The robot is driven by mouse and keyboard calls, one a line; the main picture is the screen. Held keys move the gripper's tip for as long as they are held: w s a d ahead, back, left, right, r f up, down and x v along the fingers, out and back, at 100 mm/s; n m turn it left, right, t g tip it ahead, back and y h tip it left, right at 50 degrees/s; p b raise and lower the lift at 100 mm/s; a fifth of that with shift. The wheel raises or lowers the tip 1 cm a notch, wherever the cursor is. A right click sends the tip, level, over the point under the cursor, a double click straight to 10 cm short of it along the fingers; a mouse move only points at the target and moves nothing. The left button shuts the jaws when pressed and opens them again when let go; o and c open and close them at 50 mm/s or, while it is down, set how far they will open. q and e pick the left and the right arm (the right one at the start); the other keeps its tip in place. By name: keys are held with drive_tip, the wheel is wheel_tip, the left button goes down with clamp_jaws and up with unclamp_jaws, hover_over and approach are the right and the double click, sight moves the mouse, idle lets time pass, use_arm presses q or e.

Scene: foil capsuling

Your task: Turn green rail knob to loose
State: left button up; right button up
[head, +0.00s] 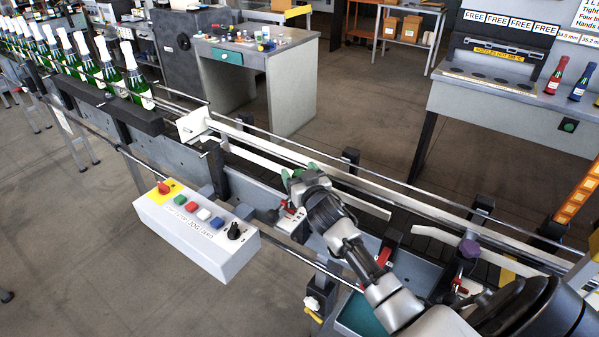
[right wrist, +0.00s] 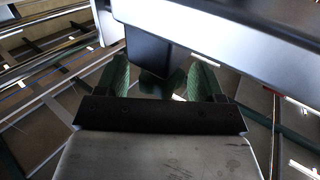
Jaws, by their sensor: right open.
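My right gripper (head: 298,174) reaches over the conveyor's near guide rail in the head view, its green fingertips pointing away. In the right wrist view my right gripper (right wrist: 158,82) has its two green textured fingers apart. A dark green lobed shape, apparently the green rail knob (right wrist: 160,88), shows between them under a dark block. Gaps seem to show on both sides of it; I cannot tell whether a finger touches it. In the head view the knob is hidden behind the gripper or cannot be told from the green fingertips. My left gripper is not in view.
A purple knob (head: 469,248) sits further right along the rail. A white button box (head: 198,232) stands out at the front left. Green bottles (head: 137,81) line the conveyor at the far left. A grey workbench (head: 520,110) stands behind right.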

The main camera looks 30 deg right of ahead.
drive_tip(key=c, duration=0.9)
drive_tip(key=shift+r+n+y+p, duration=0.1)
drive_tip(key=shift+n+y+p, duration=0.55)
drive_tip(key=shift+y, duration=0.15)
drive_tip(key=shift+d+n+y+p, duration=0.15)
drive_tip(key=shift+n+y+p, duration=0.45)
drive_tip(key=shift+y, duration=0.5)
drive_tip(key=shift+c, duration=0.2)
drive_tip(key=shift+n+y, duration=0.35)
drive_tip(key=shift+y, duration=0.25)
drive_tip(key=shift+n+y, duration=0.8)
drive_tip(key=shift+y, duration=0.3)
drive_tip(key=shift+n+g+y+b, duration=0.8)
drive_tip(key=shift+n+y, duration=0.5)
drive_tip(key=shift+y, duration=0.7)
